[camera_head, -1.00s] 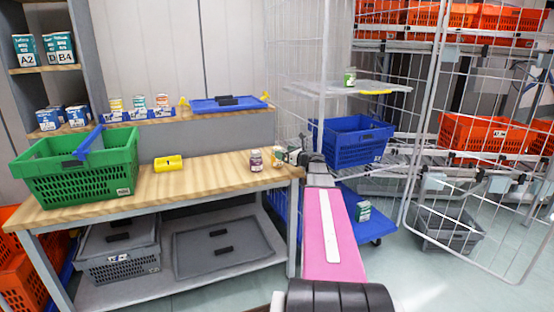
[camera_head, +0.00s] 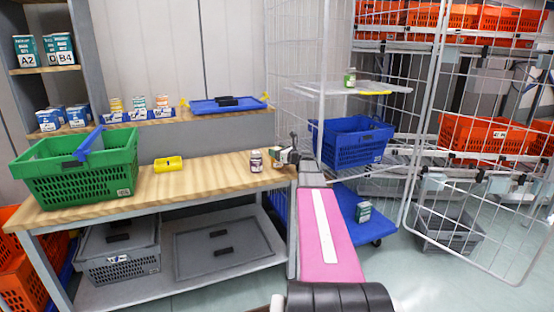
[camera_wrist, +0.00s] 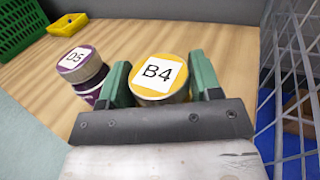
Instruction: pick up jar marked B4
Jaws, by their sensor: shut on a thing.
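The jar marked B4 (camera_wrist: 158,76) has a yellow lid with a white label and stands at the right end of the wooden bench (camera_head: 205,177). My gripper (camera_wrist: 160,92) is shut on it, with one green finger on each side in the wrist view. In the head view my gripper (camera_head: 291,157) is at the bench's right end, and the jar there is largely hidden by it. A second jar, marked D5 (camera_wrist: 83,68), with a purple lid, stands just left of my gripper. It also shows in the head view (camera_head: 256,162).
The bench middle is clear.

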